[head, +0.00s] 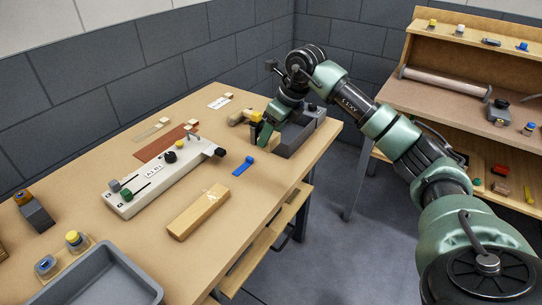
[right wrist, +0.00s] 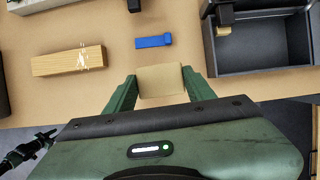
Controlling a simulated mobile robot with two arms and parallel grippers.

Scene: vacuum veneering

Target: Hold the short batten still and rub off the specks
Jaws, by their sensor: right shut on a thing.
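The short batten (head: 199,212) is a pale wooden bar lying on the bench, with whitish specks on its top near one end. It also shows in the right wrist view (right wrist: 66,62), left of my gripper, with the specks towards its right end. My right gripper (right wrist: 160,84) has green fingers and is shut on a tan block (right wrist: 160,79). In the head view the right gripper (head: 263,132) is by the grey bin, apart from the batten. The held block is hard to make out there. My left gripper is not in view, and nothing grips the batten.
A blue strip-like tool (head: 243,166) lies between batten and grey bin (head: 300,138). A white slotted fixture (head: 130,203) with knobs stands behind the batten. A grey tray (head: 95,283) is at the front left. Bare bench lies around the batten.

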